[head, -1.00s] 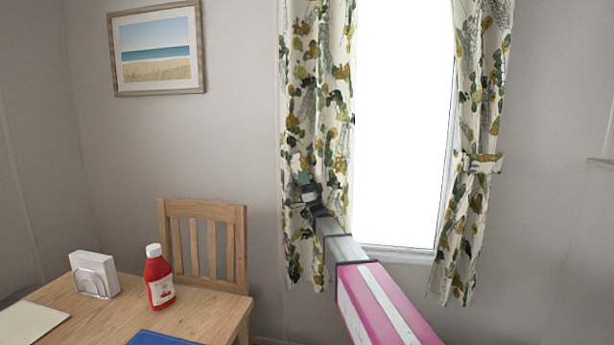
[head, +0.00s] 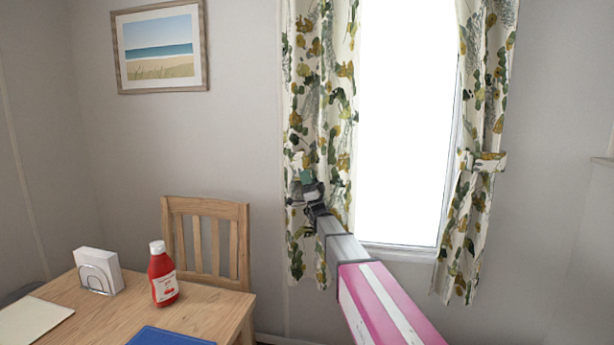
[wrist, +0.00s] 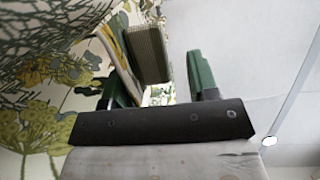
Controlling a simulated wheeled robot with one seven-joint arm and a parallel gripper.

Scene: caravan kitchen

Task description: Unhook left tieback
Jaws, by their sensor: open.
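The left curtain (head: 305,80), pale with green and mustard leaves, hangs left of the bright window. My gripper (head: 307,182) is in front of it at about the height of the right curtain's band. The curtain cloth (wrist: 80,75) fills the left side there, and some patterned cloth shows between and beside the fingers. I cannot tell the left tieback apart from the curtain; my gripper covers that spot in the head view.
The right curtain (head: 488,70) is gathered by a patterned tieback (head: 487,162). A wooden chair (head: 207,207) and a table (head: 215,310) with a ketchup bottle (head: 162,277) and a napkin holder (head: 98,272) stand at lower left. A framed beach picture (head: 160,47) hangs above. Wall lies close behind the curtain.

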